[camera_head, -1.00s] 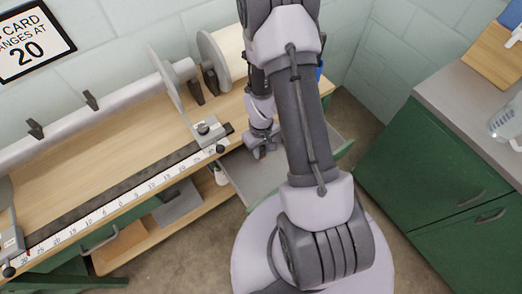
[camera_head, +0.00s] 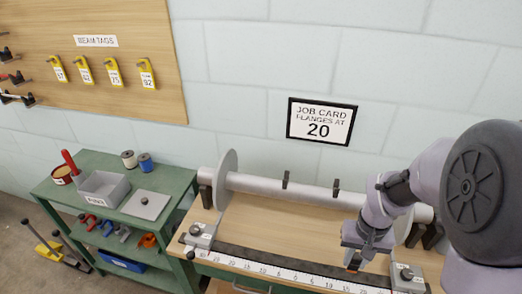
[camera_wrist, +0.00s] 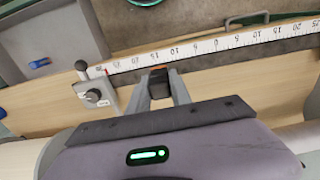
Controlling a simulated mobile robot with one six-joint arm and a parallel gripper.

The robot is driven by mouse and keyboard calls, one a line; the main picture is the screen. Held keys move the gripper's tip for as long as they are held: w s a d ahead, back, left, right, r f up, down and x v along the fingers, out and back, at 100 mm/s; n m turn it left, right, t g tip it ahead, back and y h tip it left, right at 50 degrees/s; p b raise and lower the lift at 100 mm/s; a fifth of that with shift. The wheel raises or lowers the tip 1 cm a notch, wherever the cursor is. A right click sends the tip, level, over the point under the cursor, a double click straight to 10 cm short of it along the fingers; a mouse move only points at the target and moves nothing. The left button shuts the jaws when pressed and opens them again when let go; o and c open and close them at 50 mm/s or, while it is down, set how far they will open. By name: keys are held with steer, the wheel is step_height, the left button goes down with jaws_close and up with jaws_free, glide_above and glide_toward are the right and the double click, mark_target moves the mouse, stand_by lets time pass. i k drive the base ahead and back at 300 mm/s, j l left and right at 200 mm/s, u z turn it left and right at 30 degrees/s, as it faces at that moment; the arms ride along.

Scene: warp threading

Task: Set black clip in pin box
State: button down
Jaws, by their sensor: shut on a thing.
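My gripper (camera_wrist: 158,82) is shut on a small dark piece with an orange-red edge (camera_wrist: 160,71). In the head view, my gripper (camera_head: 357,258) is above the bench near the scale, with a spot of orange at its tip. I cannot tell if the held piece is the black clip. Two black clips, a left one (camera_head: 285,180) and a right one (camera_head: 336,188), sit on the grey beam tube. The pin box is a grey open bin (camera_head: 118,187) with a label on its front, on the green cart at left, far from my gripper.
The green cart (camera_head: 165,180) also holds a grey plate (camera_head: 146,204), spools and a red-handled tool. Clamps lie on its lower shelf. A white scale (camera_head: 270,272) runs along the bench front. A stop block (camera_head: 200,237) and beam flange (camera_head: 227,172) stand between gripper and cart.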

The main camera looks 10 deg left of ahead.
mark_target(105, 189)
steer(key=j, duration=0.6)
steer(key=j+u, duration=0.1)
steer(key=j, duration=0.55)
steer(key=i+j, duration=0.1)
steer(key=j, duration=0.5)
steer(key=j+u, duration=0.1)
steer(key=j, duration=0.5)
steer(key=i+j, duration=0.1)
steer(key=j, duration=0.55)
steer(key=i+j+u, duration=0.1)
steer(key=j, duration=0.5)
steer(key=i+j, duration=0.1)
steer(key=j, duration=0.5)
steer(key=j+u, duration=0.1)
steer(key=j, duration=0.5)
steer(key=i+j, duration=0.1)
steer(key=i, duration=0.2)
steer(key=i+j, duration=0.1)
steer(key=i, duration=0.2)
